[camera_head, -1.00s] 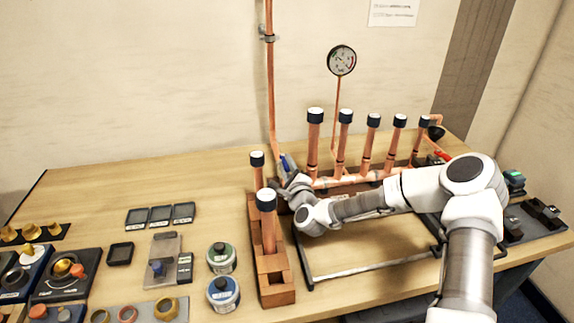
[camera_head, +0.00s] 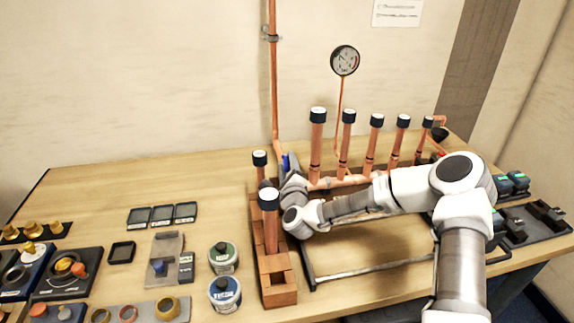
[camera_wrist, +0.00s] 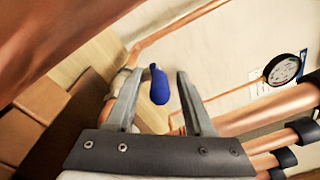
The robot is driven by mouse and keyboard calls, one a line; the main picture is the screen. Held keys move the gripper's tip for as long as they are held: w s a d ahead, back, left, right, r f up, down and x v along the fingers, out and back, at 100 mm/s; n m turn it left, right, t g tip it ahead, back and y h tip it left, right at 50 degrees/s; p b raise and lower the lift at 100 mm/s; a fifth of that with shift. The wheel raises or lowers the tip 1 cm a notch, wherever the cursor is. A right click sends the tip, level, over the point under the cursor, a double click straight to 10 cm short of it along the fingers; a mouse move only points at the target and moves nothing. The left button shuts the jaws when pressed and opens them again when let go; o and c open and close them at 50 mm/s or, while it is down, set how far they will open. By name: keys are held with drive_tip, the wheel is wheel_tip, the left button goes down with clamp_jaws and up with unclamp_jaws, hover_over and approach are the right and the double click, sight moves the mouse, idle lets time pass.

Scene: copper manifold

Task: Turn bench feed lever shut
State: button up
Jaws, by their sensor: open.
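The bench feed lever has a blue handle (camera_wrist: 159,86), and in the head view the blue handle (camera_head: 286,162) shows at the foot of the tall wall pipe, at the left end of the manifold. My gripper (camera_wrist: 160,78) is open, with one finger on each side of the blue handle in the wrist view. I see gaps between the handle and both fingers. In the head view my gripper (camera_head: 292,180) is close to the handle and partly hides the valve below it.
A wooden block rack (camera_head: 277,280) with capped copper pipes stands just left of my gripper. Several capped upright pipes (camera_head: 317,145) rise behind my arm. A pressure gauge (camera_head: 344,60) is above them.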

drive_tip(key=shift+s, duration=0.1)
drive_tip(key=s+d, duration=0.1)
drive_tip(key=s, duration=0.6)
drive_tip(key=shift+s+b, duration=0.15)
drive_tip(key=shift+b, duration=0.2)
